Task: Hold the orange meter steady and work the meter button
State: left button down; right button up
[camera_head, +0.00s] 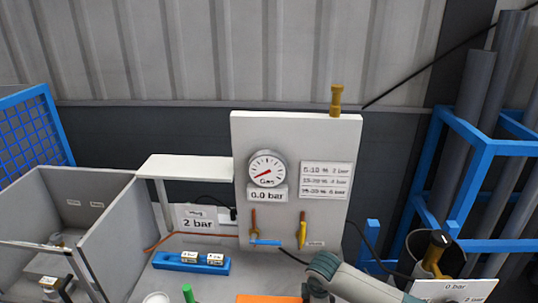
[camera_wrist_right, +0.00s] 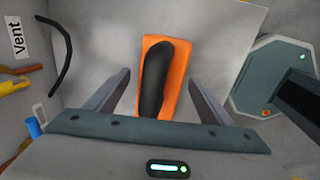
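The orange meter (camera_wrist_right: 180,72) lies on the grey bench in the right wrist view, with a long black part along its middle. Only an orange edge of it (camera_head: 268,299) shows at the bottom of the head view. My right gripper (camera_wrist_right: 159,80) is open, with one finger on each side of the meter and visible gaps between. I cannot tell its height above the meter. In the head view the right gripper's teal body (camera_head: 324,266) is at the bottom centre, fingers not clear. I cannot make out the meter button. My left gripper is not in view.
A white panel (camera_head: 295,130) with a gas gauge (camera_head: 267,168) reading 0.0 bar and two valve handles stands behind. A blue block (camera_head: 192,262) and a green-topped item (camera_head: 188,293) are to the left.

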jog(key=shift+r, duration=0.1)
jog(key=shift+r, duration=0.7)
notch_tip(320, 180, up, 10)
jog(key=s, duration=0.2)
jog(key=shift+r, duration=0.15)
jog(key=shift+s, duration=0.15)
